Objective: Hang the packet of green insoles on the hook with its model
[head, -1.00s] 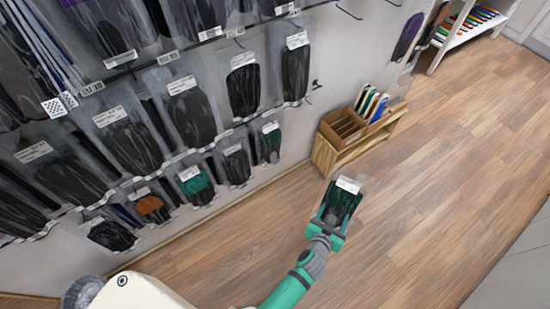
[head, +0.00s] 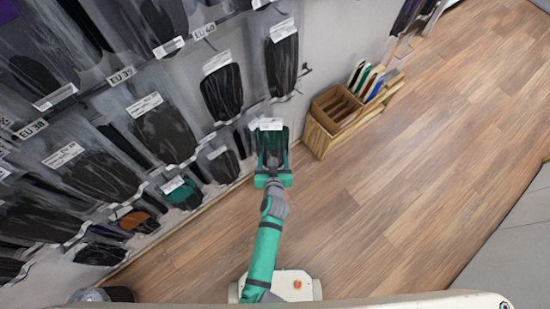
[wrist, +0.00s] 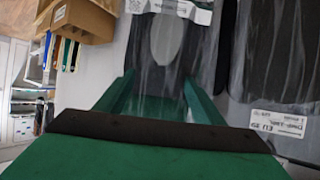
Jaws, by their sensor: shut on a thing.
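My gripper (head: 273,172) is shut on a clear packet (head: 270,148) with a white label at its top and dark green insoles inside. In the head view the packet is upright in front of the lower right part of the wall rack. In the wrist view the packet (wrist: 172,50) stands between the two green fingers, its label at the top edge. A hanging packet with green insoles (head: 181,192) is on the bottom row to the left. Whether the held packet touches a hook is hidden; the hook behind it cannot be seen.
The wall rack holds rows of packets with black insoles (head: 222,92), close on the left. A wooden box stand (head: 325,130) with coloured insoles stands just right of the packet. The wooden floor (head: 400,200) to the right is clear.

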